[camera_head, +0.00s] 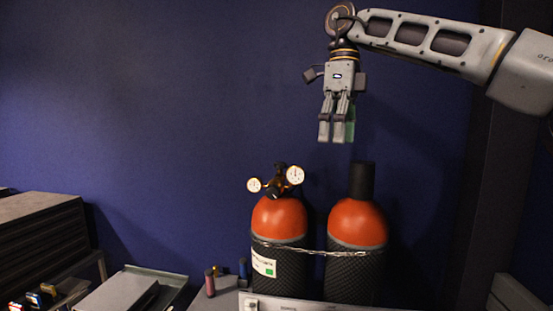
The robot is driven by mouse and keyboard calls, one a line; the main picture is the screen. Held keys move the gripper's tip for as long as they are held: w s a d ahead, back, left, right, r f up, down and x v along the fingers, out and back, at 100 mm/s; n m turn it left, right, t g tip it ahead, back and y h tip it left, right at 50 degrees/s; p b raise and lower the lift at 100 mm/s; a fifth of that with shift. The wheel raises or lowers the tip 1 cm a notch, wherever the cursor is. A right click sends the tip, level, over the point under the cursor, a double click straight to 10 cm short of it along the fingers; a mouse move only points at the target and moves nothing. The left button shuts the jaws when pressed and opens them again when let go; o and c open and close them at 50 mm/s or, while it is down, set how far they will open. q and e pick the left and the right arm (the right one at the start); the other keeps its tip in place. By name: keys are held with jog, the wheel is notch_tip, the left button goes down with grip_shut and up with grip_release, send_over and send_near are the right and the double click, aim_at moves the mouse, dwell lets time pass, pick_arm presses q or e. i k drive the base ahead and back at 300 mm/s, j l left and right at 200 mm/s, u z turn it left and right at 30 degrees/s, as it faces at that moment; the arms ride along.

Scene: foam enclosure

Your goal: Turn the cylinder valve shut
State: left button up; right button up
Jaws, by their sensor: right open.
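Two cylinders with orange shoulders and dark netted bodies stand upright side by side. The left cylinder (279,218) carries a brass-coloured valve with a regulator (279,180), a dark knob and two round white gauges. The right cylinder (357,222) has a tall black cap (361,180) over its top. My right gripper (335,138) comes in from the upper right and points down. The valve's handwheel is too small to make out clearly. My left gripper is not in view.
A chain (322,252) runs across the front of both cylinders. Small red (210,283) and blue (243,270) bottles stand to their left. Dark stacked panels (40,235) fill the lower left. The space before the blue wall (150,110) is clear left of my right arm.

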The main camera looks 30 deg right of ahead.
aim_at(279, 165)
jog(key=i+l, duration=0.2)
jog(key=i, duration=0.25)
jog(key=i+l, duration=0.2)
jog(key=i, duration=0.2)
jog(key=i+l, duration=0.2)
jog(key=i, duration=0.25)
